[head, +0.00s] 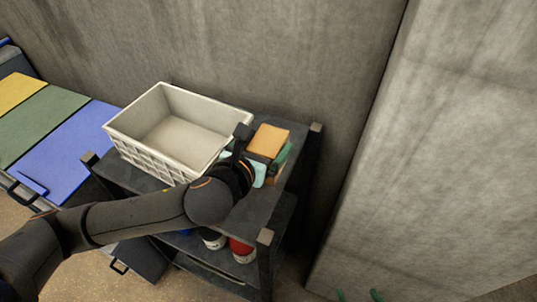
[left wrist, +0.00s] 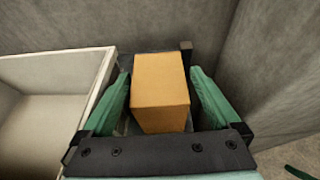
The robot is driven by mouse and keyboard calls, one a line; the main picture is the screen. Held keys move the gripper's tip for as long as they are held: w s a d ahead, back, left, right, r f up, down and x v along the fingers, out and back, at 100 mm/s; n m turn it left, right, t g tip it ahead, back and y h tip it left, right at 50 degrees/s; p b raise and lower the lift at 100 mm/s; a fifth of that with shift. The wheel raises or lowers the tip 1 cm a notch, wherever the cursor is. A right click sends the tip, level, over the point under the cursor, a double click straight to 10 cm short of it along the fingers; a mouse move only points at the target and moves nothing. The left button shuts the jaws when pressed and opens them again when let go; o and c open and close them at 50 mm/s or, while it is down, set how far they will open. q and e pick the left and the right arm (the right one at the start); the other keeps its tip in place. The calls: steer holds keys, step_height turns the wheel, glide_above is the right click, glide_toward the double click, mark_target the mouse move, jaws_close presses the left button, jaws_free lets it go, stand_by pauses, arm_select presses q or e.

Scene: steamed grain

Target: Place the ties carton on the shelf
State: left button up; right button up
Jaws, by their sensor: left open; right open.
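The ties carton, a plain orange-brown box (head: 268,140), sits on the right end of the dark shelf unit's top (head: 262,212), beside a white crate. It also shows in the left wrist view (left wrist: 160,85). My left gripper (head: 270,165) is open around the carton. In the left wrist view its green fingers (left wrist: 162,98) stand on either side of the box, with a visible gap at the right finger. The carton's lower part is partly hidden by the gripper. My right gripper (head: 358,296) shows only its two green fingertips, apart and empty, at the bottom edge of the head view.
The white crate (head: 120,137) is empty and fills the left of the shelf top. A red-and-white container (head: 241,250) stands on the lower level. Yellow, green and blue panels (head: 72,150) lie left. Concrete walls (head: 290,50) close the back and right.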

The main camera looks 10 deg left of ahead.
arm_select(q)
steer(key=x, duration=0.4)
steer(key=shift+a+f+b, duration=0.1)
steer(key=shift+f+b, duration=0.25)
steer(key=shift+f, duration=0.05)
steer(key=shift+w+f, duration=0.2)
steer(key=shift+w, duration=0.3)
steer(key=shift+c, duration=0.3)
steer(key=c, duration=1.4)
steer(key=shift+r, duration=0.1)
